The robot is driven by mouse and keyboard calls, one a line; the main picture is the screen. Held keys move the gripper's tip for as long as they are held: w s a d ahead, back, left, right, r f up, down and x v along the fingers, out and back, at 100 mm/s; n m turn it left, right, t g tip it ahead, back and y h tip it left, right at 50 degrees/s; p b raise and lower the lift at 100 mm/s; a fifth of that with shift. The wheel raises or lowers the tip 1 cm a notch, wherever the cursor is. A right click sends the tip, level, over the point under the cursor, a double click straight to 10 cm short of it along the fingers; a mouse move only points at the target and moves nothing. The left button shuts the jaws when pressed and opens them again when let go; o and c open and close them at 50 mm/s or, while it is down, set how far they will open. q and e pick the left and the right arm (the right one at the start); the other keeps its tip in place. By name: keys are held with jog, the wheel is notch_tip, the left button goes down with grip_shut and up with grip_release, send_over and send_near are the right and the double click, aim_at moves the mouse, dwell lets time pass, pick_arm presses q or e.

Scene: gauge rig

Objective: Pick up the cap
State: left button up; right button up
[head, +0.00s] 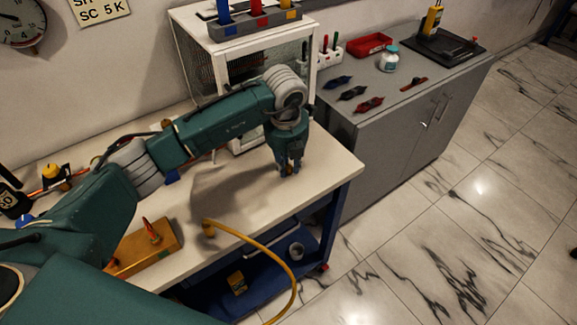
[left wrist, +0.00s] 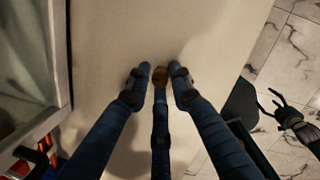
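A small round brown-gold thing, which looks like the cap (left wrist: 159,76), shows in the left wrist view on or just above the pale tabletop. My left gripper (left wrist: 160,72) has its blue-grey fingers around it, one on each side and one from below. A narrow gap seems to show on both sides of the cap. In the head view my left gripper (head: 289,170) points down, low over the table's right end, and its fingers hide the cap. A dark claw with spread fingers, apparently my right gripper (left wrist: 275,107), shows over the floor in the left wrist view.
A white mesh-sided cabinet (head: 215,60) stands behind my left arm. A yellow hose (head: 262,243) runs off the worktop (head: 225,195) near a wooden block (head: 140,252). A grey cupboard (head: 395,135) with tools on top stands to the right. The marble floor in front is clear.

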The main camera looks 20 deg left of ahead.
pick_arm(q)
grip_shut()
jog(key=shift+r, duration=0.15)
